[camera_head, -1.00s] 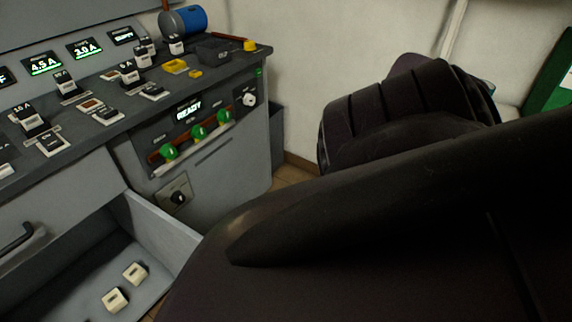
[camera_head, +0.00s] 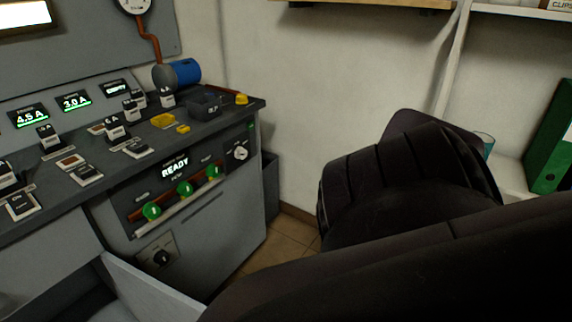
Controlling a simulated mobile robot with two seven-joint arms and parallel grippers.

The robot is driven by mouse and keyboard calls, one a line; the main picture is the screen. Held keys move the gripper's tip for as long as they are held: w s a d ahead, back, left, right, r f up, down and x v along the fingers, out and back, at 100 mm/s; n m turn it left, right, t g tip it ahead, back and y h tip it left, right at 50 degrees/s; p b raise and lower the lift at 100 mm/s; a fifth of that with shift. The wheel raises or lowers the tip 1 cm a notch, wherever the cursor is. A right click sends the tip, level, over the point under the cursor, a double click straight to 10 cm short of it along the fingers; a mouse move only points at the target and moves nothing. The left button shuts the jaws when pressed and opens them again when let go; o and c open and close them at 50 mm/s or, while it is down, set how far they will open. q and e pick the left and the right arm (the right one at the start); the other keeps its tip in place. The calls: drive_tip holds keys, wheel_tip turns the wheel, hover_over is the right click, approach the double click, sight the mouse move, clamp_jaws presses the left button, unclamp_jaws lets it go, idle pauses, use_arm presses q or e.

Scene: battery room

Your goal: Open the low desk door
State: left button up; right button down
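The grey desk (camera_head: 245,190) stands at the left. Its lower front has a flat panel (camera_head: 215,240) that looks flush with the desk face; I cannot tell for sure whether this is the low door. A black rotary knob on a small plate (camera_head: 161,257) sits at the left of this panel. To its left, an open drawer (camera_head: 150,290) sticks out from the desk, mostly cut off by the bottom edge. Neither of my grippers is in view.
Large dark rounded shapes (camera_head: 410,190) fill the lower right and hide much of the floor. Tiled floor (camera_head: 275,245) shows between them and the desk. A dark bin (camera_head: 270,185) stands behind the desk. A green binder (camera_head: 555,140) is at the right.

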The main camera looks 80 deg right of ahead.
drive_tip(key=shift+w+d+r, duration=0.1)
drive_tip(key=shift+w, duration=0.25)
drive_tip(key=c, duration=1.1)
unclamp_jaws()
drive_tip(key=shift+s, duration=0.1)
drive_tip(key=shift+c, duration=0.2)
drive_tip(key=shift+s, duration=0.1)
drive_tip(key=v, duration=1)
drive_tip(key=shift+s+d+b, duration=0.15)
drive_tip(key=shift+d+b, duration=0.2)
